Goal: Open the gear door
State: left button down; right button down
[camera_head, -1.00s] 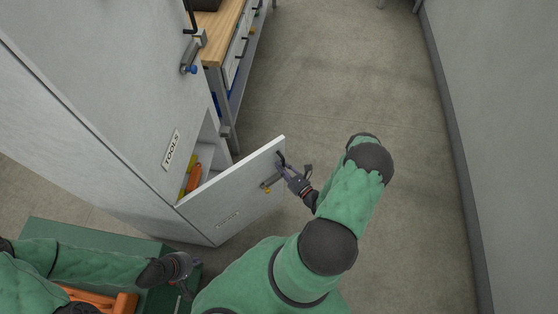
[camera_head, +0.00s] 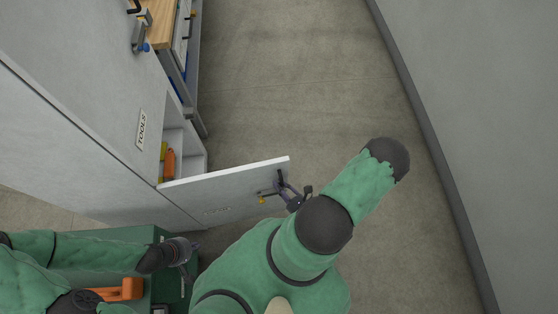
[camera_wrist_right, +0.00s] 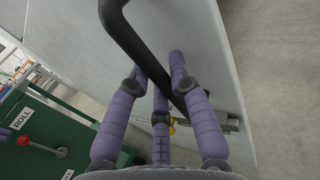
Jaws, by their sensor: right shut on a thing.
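The gear door (camera_head: 228,189) is the lower door of the light grey cabinet (camera_head: 85,130), and it stands well open, showing shelves inside. My right gripper (camera_head: 287,191) is at the door's free edge, shut on its dark bar handle (camera_wrist_right: 139,50). In the right wrist view the purple fingers of my right gripper (camera_wrist_right: 165,75) close around the handle. A metal latch with a yellow knob (camera_head: 262,199) sits beside the handle. My left gripper (camera_head: 188,247) hangs over the green box at the lower left, away from the door; its fingertips are too small to read.
The upper door labelled TOOLS (camera_head: 141,130) is closed, with a blue-knobbed latch (camera_head: 145,46). Orange and yellow items (camera_head: 169,163) stand inside the cabinet. A wooden-topped bench (camera_head: 163,22) stands behind. Floor to the right is clear.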

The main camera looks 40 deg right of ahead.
jog(key=shift+s+a+h, duration=0.3)
jog(key=shift+s+h, duration=0.2)
jog(key=shift+s, duration=0.1)
jog(key=c, duration=1.1)
grip_release()
jog(key=shift+s, duration=0.15)
jog(key=s+a, duration=0.1)
jog(key=s, duration=1)
jog(key=shift+s, duration=0.35)
